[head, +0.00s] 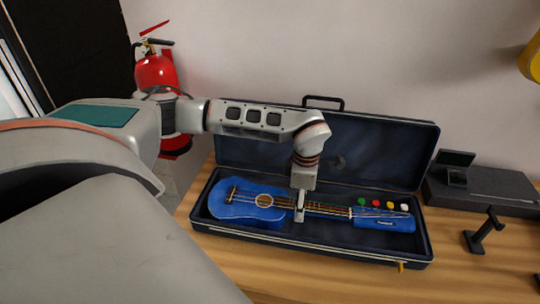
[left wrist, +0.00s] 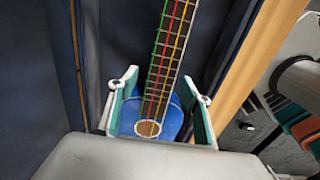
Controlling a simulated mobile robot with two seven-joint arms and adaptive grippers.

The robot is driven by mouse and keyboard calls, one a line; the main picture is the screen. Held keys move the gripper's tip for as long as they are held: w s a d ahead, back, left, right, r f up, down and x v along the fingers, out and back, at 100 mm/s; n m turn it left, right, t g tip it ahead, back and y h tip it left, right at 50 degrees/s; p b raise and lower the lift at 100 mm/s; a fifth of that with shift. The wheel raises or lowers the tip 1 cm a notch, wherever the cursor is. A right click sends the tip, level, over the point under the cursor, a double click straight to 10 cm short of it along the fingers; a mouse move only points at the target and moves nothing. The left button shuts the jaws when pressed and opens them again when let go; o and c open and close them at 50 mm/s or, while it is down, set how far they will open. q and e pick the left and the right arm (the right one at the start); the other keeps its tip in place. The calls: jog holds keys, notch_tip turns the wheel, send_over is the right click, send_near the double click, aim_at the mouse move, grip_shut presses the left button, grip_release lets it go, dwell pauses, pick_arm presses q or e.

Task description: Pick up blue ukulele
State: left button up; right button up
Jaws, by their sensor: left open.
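The blue ukulele (head: 240,201) lies in an open dark blue case (head: 330,248), with its body at the left and its neck pointing right. My left gripper (head: 300,212) reaches down over the neck near the body. In the left wrist view the gripper (left wrist: 158,100) is open, with one finger on each side of the neck (left wrist: 170,45). The blue body and the round sound hole (left wrist: 148,128) show between the fingers. I cannot tell whether the fingers touch the neck. My right gripper is not in view.
The case lid (head: 380,150) stands open against the wall. Several coloured knobs (head: 376,204) sit in the case by the headstock. A black box (head: 495,188) and a small black stand (head: 483,232) are on the wooden table (head: 300,284) to the right. A red fire extinguisher (head: 155,72) hangs behind my arm.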

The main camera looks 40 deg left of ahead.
pick_arm(q)
jog(key=c, duration=1.2)
jog(key=shift+c, duration=0.2)
jog(key=shift+r, duration=0.15)
